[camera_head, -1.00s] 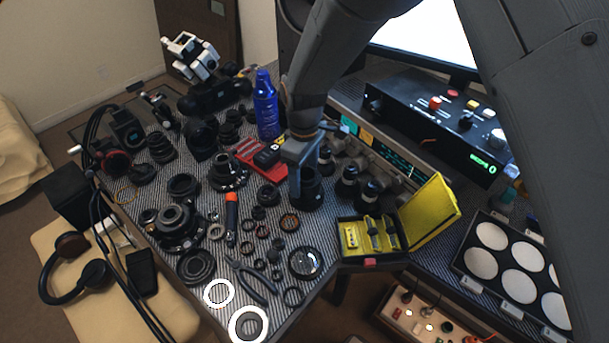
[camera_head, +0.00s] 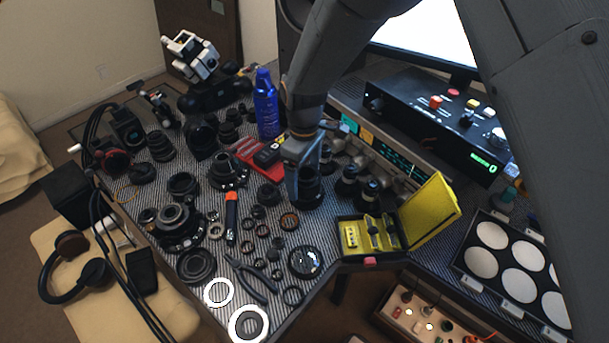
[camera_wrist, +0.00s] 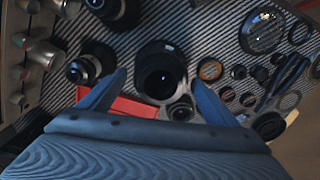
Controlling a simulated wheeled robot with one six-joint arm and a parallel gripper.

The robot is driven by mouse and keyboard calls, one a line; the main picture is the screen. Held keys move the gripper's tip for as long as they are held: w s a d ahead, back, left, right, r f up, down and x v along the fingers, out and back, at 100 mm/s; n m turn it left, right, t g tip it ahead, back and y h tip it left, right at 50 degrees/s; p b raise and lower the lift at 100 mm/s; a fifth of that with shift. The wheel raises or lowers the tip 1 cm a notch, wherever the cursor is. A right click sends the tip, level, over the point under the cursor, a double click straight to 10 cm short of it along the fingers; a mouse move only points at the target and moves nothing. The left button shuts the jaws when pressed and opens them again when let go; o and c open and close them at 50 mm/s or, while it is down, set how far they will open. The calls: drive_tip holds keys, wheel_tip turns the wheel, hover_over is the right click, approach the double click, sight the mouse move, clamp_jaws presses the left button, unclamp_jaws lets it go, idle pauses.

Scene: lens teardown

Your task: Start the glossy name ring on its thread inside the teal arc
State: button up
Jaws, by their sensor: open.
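My gripper (camera_head: 293,198) is open and empty, pointing down beside a dark lens barrel (camera_head: 311,190). In the wrist view the fingertips (camera_wrist: 158,80) are spread apart, with the barrel (camera_wrist: 160,70) showing between and beyond them. Whether they are level with its rim, I cannot tell. A glossy black disc-like ring with pale marks (camera_head: 305,262), possibly the name ring, lies on the striped mat near the front edge. It also shows in the wrist view (camera_wrist: 262,30). I cannot make out lettering or a teal arc; the marks are too small.
A yellow case (camera_head: 360,257) stands open right of the barrel. Several small rings, pliers (camera_head: 252,280) and an orange-handled tool (camera_head: 231,212) lie left and in front. A blue can (camera_head: 266,105) and a red tray (camera_head: 265,170) are behind and left. More lens parts crowd the mat.

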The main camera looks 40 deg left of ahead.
drive_tip(key=shift+r+b, duration=0.95)
drive_tip(key=shift+r, duration=2.9)
